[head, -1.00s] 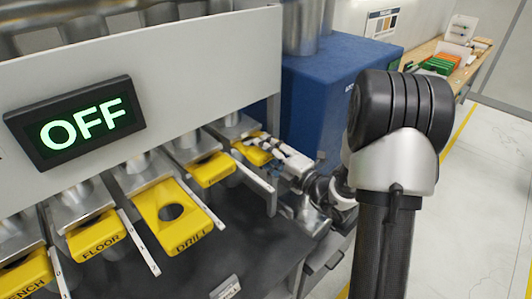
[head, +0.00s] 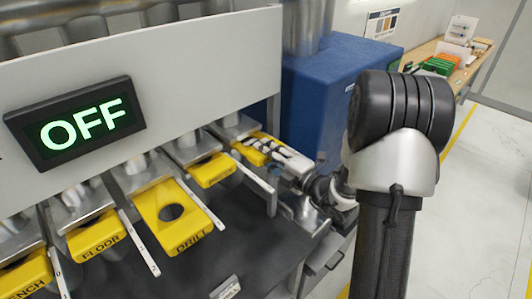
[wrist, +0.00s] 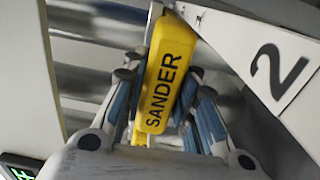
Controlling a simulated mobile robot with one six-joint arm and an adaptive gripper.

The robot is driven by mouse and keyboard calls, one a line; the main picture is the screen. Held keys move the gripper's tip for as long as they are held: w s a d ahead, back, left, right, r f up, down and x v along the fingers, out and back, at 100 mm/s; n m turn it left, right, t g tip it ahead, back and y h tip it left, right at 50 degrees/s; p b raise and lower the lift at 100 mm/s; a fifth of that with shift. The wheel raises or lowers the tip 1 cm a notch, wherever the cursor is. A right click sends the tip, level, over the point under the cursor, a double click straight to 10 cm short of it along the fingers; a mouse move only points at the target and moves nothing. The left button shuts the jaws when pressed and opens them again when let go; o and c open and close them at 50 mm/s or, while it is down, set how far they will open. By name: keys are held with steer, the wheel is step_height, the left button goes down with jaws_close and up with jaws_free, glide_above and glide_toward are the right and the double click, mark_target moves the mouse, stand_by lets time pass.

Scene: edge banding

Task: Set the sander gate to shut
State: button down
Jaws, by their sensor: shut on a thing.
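The sander gate is a yellow handle plate (wrist: 165,75) marked SANDER in the wrist view. In the head view it is the yellow piece (head: 250,154) at the right end of the gate row, partly covered by my fingers. My gripper (wrist: 165,100) is shut on it, with blue-padded fingers on both sides of the plate. In the head view my gripper (head: 272,152) reaches it from the right. How far the gate is slid in is hard to tell there.
The drill gate (head: 168,212) stands further out than its neighbours. The floor gate (head: 97,237) and another yellow gate (head: 212,170) sit beside it. Metal rails lie between gates. A sign (head: 75,122) reads OFF. A blue cabinet (head: 325,95) stands behind my gripper.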

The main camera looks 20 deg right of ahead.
steer(key=p+x, duration=0.1)
steer(key=x, duration=0.2)
steer(key=shift+w+a, duration=0.15)
steer(key=shift+w, duration=0.25)
steer(key=shift+s+r, duration=0.1)
steer(key=c, duration=1.3)
jaws_free()
steer(key=shift+c, duration=0.2)
steer(key=shift+o, duration=0.3)
steer(key=v, duration=1.2)
